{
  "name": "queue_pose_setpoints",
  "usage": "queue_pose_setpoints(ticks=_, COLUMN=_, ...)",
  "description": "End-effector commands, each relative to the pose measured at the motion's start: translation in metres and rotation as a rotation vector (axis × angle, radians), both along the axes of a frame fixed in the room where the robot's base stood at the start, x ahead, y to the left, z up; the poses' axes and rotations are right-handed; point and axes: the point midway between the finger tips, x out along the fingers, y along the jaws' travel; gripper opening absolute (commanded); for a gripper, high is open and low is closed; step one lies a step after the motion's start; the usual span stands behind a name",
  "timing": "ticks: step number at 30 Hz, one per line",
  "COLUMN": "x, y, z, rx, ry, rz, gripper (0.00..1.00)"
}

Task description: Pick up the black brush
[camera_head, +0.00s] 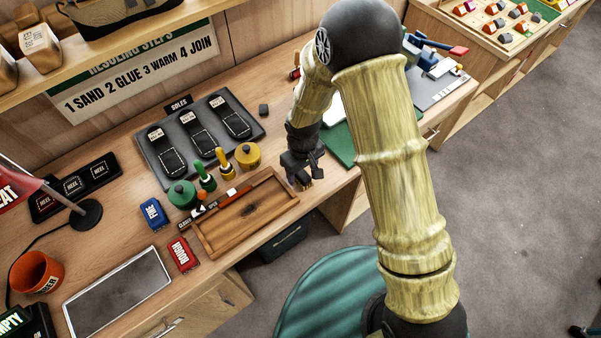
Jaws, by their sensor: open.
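My gripper (304,179) hangs from my arm over the workbench (338,183), to the right of the wooden tray (247,214). Its dark fingers point down and are open. I cannot make out a black brush with certainty. The area just under and behind the fingers is partly hidden by the gripper and arm. A green-handled tool (205,177) and a yellow-handled tool (226,165) stand upright behind the tray. A slim dark and orange tool (200,209) lies by the tray's left rim.
A grey mat (151,179) holds three black soles. Round green (182,194) and yellow (247,154) containers stand near the tray. A green mat (340,145) lies behind my gripper.

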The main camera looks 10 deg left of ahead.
Motion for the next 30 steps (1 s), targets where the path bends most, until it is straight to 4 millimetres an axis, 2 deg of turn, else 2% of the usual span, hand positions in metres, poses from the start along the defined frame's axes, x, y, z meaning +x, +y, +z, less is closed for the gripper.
queue_pose_setpoints(ticks=6, x=-0.001, y=0.000, z=-0.019, rx=-0.002, ry=0.001, rz=0.001, gripper=0.60)
queue_pose_setpoints(ticks=22, x=0.000, y=0.000, z=-0.020, rx=-0.001, ry=0.001, rz=0.001, gripper=0.60)
queue_pose_setpoints(ticks=23, x=-0.001, y=0.000, z=-0.020, rx=0.000, ry=0.000, rz=0.001, gripper=0.56)
queue_pose_setpoints(ticks=30, x=-0.001, y=0.000, z=-0.020, rx=-0.001, ry=0.001, rz=0.001, gripper=0.11)
